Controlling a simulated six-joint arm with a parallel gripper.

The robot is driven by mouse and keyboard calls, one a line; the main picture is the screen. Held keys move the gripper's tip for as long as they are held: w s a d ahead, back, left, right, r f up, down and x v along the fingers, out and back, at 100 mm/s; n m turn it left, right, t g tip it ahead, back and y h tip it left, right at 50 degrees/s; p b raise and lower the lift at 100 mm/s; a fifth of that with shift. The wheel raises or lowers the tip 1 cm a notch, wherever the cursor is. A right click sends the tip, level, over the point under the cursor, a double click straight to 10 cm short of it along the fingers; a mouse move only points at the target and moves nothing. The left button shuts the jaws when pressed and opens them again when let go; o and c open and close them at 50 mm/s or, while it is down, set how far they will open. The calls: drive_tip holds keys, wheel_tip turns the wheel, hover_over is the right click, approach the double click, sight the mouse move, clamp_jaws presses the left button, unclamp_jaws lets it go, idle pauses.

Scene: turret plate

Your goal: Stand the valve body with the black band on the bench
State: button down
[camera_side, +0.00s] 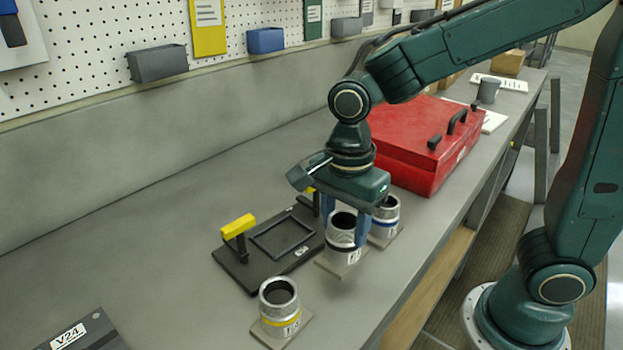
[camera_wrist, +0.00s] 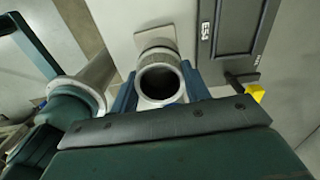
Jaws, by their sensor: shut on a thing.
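The valve body (camera_side: 341,231) between my fingers is a silver open-topped cylinder, with a dark band partly visible low on its side. It is upright over a tan square pad (camera_side: 350,270); I cannot tell whether it touches the pad. My gripper (camera_side: 342,232) points down and is shut on it, one blue finger on each side. In the wrist view, the round dark mouth of the valve body (camera_wrist: 159,80) shows between the fingers (camera_wrist: 160,88). The grey bench (camera_side: 190,300) lies below.
A yellow-banded valve body (camera_side: 280,302) stands in front, and a blue-banded one (camera_side: 386,219) stands close behind on the right. A dark plate (camera_side: 245,275) with yellow-topped handles (camera_side: 238,226) lies to the left. A red toolbox (camera_side: 410,150) is behind. Free bench lies at left.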

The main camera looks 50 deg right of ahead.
sight(343, 242)
drive_tip(key=shift+f, duration=2.1)
drive_tip(key=shift+f, duration=0.1)
drive_tip(key=c, duration=0.7)
unclamp_jaws()
wheel_tip(343, 242, up, 12)
drive_tip(key=shift+r, duration=0.1)
